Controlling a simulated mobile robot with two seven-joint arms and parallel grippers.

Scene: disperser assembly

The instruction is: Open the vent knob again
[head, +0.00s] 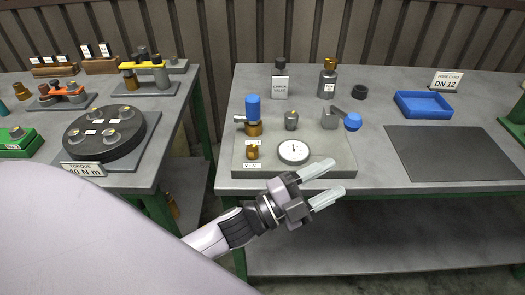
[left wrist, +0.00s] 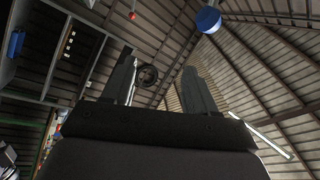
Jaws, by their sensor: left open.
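The grey fixture plate (head: 270,178) on the middle bench carries several fittings. A blue-capped brass fitting (head: 253,112) with a small side knob (head: 238,118) stands at its back left. A small brass knob (head: 252,150) sits at the front left with a label below it. My right gripper is not visible.
The plate also holds a dial gauge (head: 293,151), a small grey fitting (head: 291,120) and a blue-ended lever (head: 352,121). A blue tray (head: 424,104) and dark mat (head: 452,152) lie right. A left bench (head: 150,165) stands across a gap.

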